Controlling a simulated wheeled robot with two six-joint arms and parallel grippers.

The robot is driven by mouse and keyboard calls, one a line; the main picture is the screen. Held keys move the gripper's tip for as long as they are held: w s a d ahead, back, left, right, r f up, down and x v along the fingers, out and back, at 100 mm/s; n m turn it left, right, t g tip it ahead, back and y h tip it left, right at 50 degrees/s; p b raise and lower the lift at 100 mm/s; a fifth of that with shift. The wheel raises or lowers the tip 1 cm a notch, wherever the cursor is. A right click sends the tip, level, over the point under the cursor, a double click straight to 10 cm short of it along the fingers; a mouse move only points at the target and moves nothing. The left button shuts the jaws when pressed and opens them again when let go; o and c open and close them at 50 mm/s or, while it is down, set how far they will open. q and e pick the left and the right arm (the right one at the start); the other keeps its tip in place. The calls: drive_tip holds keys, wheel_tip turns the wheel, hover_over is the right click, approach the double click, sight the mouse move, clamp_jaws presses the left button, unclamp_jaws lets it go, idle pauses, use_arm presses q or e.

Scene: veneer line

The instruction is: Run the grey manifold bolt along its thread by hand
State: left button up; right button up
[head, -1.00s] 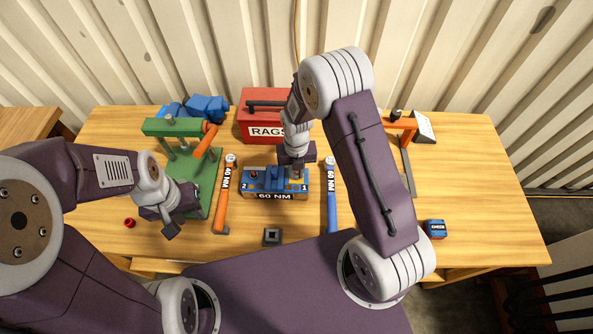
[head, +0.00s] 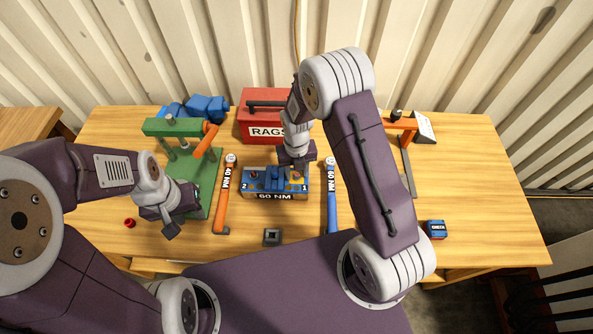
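The manifold (head: 262,188) is a blue block on a base marked 60 NM, with ends numbered 2 and 1, in the middle of the table. My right gripper (head: 297,172) points down over its right end, near number 1. The grey bolt cannot be made out there; the gripper hides that spot, and I cannot tell whether its fingers are closed on anything. A small red piece shows at the manifold's left end. My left gripper (head: 172,226) hangs over the table's left part, by the green press, away from the manifold; its finger opening is not clear.
A red RAGS box (head: 262,131) stands behind. A green press (head: 205,180) is at left. A dark square socket (head: 272,237) lies in front.

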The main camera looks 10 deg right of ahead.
sight(297, 174)
wheel_tip(297, 174, up, 9)
drive_tip(key=b, duration=0.1)
idle(0.4)
drive_tip(key=shift+d+b, duration=0.1)
drive_tip(key=shift+b, duration=0.2)
drive_tip(key=s+d+m+b, duration=0.1)
drive_tip(key=s+m, duration=0.3)
drive_tip(key=m, duration=0.8)
drive_tip(key=s+d+m+b, duration=0.1)
drive_tip(key=s+m, duration=0.4)
drive_tip(key=m, duration=0.7)
drive_tip(key=s+d+m+t+b, duration=0.1)
drive_tip(key=s+d+m, duration=0.2)
drive_tip(key=m, duration=0.9)
drive_tip(key=shift+s+d+f, duration=0.3)
drive_tip(key=shift+s, duration=0.35)
